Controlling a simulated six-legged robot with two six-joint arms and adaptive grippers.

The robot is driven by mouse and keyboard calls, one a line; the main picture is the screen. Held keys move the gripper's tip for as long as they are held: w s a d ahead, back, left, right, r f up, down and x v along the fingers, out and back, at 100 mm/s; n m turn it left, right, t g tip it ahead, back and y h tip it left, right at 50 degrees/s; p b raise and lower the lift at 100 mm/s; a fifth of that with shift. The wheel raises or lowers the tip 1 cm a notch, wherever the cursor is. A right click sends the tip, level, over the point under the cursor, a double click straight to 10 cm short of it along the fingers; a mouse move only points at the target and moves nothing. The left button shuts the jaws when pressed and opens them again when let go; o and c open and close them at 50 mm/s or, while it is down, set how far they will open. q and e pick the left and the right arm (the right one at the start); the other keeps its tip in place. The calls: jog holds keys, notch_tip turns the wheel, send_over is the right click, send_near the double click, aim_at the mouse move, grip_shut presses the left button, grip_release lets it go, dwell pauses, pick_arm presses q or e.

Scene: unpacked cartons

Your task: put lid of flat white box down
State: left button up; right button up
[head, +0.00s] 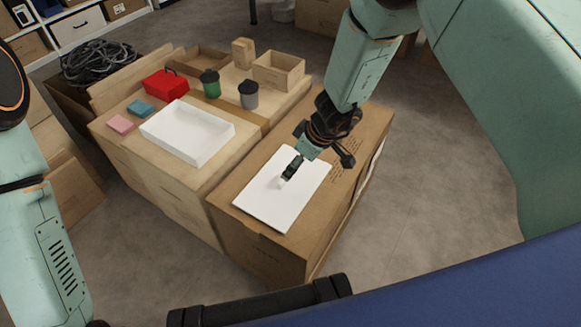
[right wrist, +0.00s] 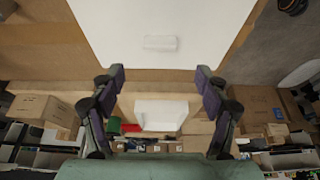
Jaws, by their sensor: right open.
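The flat white lid (head: 270,203) lies flat on top of the right-hand cardboard carton, with a small white handle (head: 281,183) on its upper face. The right wrist view shows the lid (right wrist: 130,20) and its handle (right wrist: 160,43) beyond the fingertips. My right gripper (head: 312,158) is over the lid's far part, near the handle. Its two fingers (right wrist: 160,80) are spread wide with nothing between them. The flat white box (head: 187,132) stands open and empty on the neighbouring carton; it also shows in the right wrist view (right wrist: 161,116). My left gripper is out of view.
A red box (head: 166,84), green canister (head: 210,84), grey canister (head: 248,95), wooden box (head: 279,70), and pink (head: 121,124) and blue (head: 141,107) blocks stand around the white box. Black cables (head: 98,62) lie at the back left. Floor right of the carton is clear.

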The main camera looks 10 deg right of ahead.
jog(key=shift+v, duration=1.6)
